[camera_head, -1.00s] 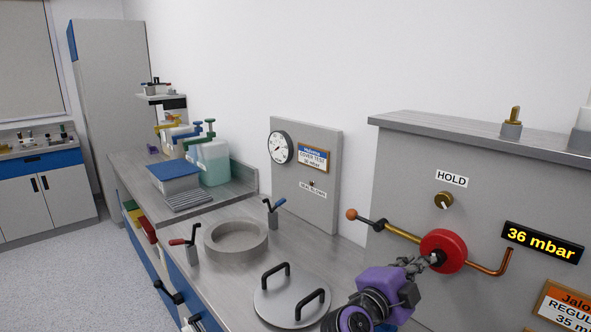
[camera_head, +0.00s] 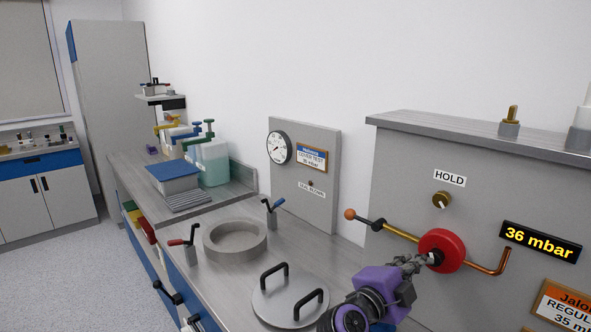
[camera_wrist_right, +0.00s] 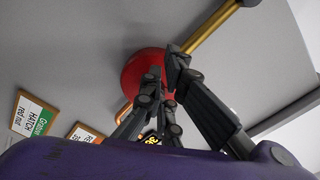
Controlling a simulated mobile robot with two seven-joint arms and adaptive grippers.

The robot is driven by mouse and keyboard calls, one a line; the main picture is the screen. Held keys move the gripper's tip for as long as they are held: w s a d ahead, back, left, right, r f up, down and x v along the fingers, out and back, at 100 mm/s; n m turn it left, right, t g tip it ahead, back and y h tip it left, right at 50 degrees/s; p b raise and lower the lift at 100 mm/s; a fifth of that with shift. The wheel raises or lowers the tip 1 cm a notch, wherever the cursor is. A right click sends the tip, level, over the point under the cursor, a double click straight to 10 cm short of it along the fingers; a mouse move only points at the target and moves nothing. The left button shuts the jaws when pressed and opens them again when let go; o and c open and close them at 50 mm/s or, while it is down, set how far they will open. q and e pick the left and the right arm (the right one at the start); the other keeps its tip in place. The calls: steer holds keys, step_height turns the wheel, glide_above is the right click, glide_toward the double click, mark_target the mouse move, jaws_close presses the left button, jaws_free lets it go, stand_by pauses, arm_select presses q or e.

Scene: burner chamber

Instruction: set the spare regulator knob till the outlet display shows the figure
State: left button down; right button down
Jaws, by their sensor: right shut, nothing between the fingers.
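The red round regulator (camera_head: 446,243) sits on a brass and copper pipe on the grey panel at right. Its knob is not clearly seen behind my fingers. The black outlet display (camera_head: 541,242) reads "36 mbar" in yellow. My right gripper (camera_head: 430,259) is shut and empty, its fingertips at the lower front of the red regulator. In the right wrist view the fingers (camera_wrist_right: 166,75) lie in front of the red regulator (camera_wrist_right: 143,72); I cannot tell whether they touch it. My left gripper is not in view.
An orange-headed placard (camera_head: 566,305), partly cut off, reads "REGU..." and "35 m...". An orange-tipped lever (camera_head: 350,214) is left on the pipe. A lid with two handles (camera_head: 291,297) lies on the bench.

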steer(key=shift+s+a+f, duration=0.1)
steer(key=shift+s+a, duration=0.15)
steer(key=shift+a, duration=0.15)
steer(key=v, duration=0.4)
steer(key=shift+s+a, duration=0.25)
steer(key=shift+a, duration=0.1)
